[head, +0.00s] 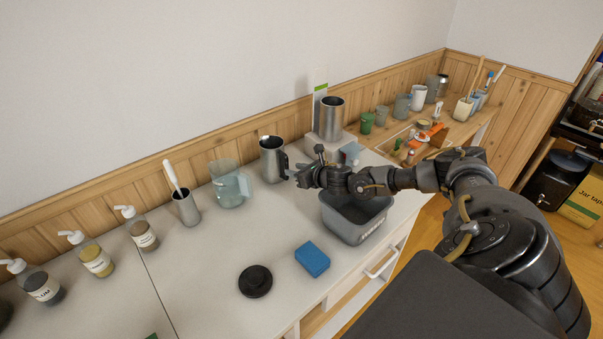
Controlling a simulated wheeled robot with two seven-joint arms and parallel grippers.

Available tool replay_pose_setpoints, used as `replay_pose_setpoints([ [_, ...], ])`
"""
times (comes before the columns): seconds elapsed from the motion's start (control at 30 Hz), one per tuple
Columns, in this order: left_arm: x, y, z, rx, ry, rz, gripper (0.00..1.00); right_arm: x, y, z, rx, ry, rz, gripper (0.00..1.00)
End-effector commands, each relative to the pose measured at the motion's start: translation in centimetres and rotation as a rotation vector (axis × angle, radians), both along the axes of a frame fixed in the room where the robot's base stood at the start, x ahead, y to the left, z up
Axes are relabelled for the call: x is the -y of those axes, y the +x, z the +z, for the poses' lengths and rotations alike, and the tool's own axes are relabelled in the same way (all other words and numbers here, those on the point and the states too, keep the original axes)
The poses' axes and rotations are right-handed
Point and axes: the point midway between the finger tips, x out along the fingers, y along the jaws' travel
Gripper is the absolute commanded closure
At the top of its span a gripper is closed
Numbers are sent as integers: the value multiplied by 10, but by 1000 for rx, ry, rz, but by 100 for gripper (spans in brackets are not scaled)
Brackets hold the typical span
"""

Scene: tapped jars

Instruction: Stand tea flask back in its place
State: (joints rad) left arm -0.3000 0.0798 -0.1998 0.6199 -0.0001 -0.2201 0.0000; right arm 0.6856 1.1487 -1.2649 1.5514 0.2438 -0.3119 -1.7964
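A steel flask-like vessel with a black handle (271,160) stands upright on the white counter near the back wall. A plain steel cylinder (332,121) stands upright on a pale block (330,141) to its right, by a card with a green top. No label shows which of these is the tea flask. My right gripper (292,174) reaches in from the right, its fingers at the handle side of the handled vessel. Whether the fingers touch or grip the handle cannot be told. My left gripper is out of view.
A grey bin (352,222) sits below my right forearm. A glass jug (229,186), a steel cup with a white utensil (186,208) and pump bottles (137,229) stand left. A blue sponge (312,259) and black disc (255,281) lie in front. Counter between is clear.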

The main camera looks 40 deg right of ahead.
Motion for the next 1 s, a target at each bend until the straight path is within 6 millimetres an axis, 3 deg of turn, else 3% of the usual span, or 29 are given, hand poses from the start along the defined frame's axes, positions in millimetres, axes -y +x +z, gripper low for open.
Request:
replay_pose_setpoints([
  [0.27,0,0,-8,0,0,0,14,1,-23,8,-1,0,-1,65],
  [0.83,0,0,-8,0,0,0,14,1,-24,9,0,1,-1,65],
  [1.0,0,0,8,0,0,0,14,1,-23,25,0,1,-1,65],
])
